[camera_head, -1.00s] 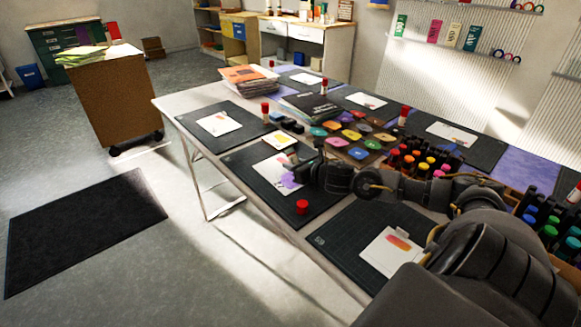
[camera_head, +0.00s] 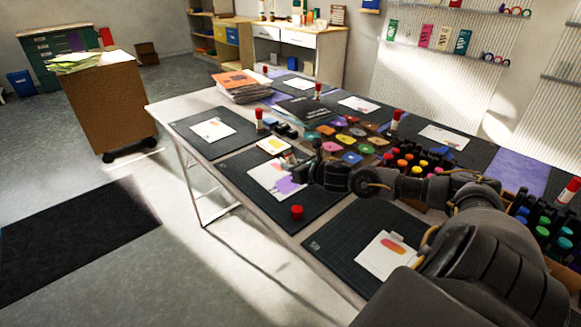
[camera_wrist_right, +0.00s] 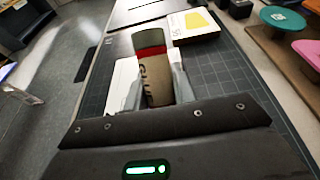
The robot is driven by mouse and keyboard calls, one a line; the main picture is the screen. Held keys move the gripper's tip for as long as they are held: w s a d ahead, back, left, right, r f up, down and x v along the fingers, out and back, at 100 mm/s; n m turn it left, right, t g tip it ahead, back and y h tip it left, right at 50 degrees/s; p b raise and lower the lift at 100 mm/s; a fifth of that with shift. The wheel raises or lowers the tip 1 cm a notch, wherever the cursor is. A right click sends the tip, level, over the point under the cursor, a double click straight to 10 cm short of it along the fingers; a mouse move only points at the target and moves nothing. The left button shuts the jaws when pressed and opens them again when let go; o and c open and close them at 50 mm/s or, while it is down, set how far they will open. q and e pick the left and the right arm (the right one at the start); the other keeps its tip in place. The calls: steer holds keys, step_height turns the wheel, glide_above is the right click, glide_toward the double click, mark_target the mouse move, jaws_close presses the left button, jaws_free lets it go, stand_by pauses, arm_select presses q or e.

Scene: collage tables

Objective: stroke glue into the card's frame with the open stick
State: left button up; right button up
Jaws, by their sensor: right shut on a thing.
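My right gripper (camera_head: 300,166) is shut on a glue stick and holds it over the far side of a white card (camera_head: 264,178). In the right wrist view the glue stick (camera_wrist_right: 155,78) stands between the fingers, with a brown label, a red band and a grey-green top part. A purple patch (camera_head: 287,186) lies on the card near the gripper. In the wrist view the card (camera_wrist_right: 124,80) is partly hidden behind the stick and fingers; whether the stick touches it cannot be told. A red cap (camera_head: 297,212) stands on the mat. My left gripper is out of view.
The card lies on a dark cutting mat (camera_head: 245,190). A small yellow-and-white pack (camera_head: 273,145) lies just beyond it. Coloured discs on a board (camera_head: 345,140) and crates of markers (camera_head: 415,160) stand to the right. Other mats carry cards and glue sticks.

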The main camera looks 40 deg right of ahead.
mark_target(289, 149)
step_height(289, 149, up, 6)
steer(key=p, duration=0.3)
steer(key=shift+f, duration=0.1)
stand_by(0.4)
